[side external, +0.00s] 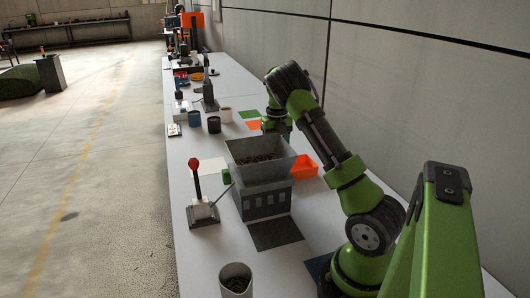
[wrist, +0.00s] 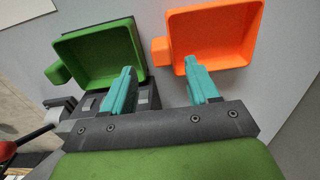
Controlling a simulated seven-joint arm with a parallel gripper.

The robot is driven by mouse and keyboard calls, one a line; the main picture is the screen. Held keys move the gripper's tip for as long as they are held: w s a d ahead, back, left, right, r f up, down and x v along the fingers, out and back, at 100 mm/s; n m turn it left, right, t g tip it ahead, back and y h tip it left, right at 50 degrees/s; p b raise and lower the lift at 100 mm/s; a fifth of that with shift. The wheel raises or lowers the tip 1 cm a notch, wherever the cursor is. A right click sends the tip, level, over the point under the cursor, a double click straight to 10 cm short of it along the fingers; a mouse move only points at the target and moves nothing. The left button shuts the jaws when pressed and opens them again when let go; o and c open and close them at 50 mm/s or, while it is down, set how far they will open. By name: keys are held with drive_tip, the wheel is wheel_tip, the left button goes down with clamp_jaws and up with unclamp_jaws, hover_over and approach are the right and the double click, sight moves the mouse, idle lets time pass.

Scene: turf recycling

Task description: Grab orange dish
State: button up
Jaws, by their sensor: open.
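The orange dish (wrist: 222,30) is a rectangular open tray with a small tab handle on its left side, at the upper right of the wrist view. It looks empty. In the side external view the orange dish (side external: 303,167) sits on the table just right of the grey hopper. My gripper (wrist: 157,82) is open, with two teal fingers apart and nothing between them. Its right finger overlaps the near left edge of the orange dish in the picture; I cannot tell whether they touch. In the side external view the fingers are mostly hidden behind the hopper.
A green dish (wrist: 100,55) lies left of the orange one. The grey hopper (side external: 262,147) with dark granules stands in front of my gripper. A red-knobbed lever device (side external: 202,208) and a cup (side external: 236,281) stand nearer. Coloured sheets and more cups lie farther along the table (side external: 186,216).

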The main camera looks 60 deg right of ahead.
wheel_tip(320, 180, down, 5)
drive_tip(key=shift+d+f, duration=0.1)
drive_tip(key=shift+c, duration=0.2)
clamp_jaws()
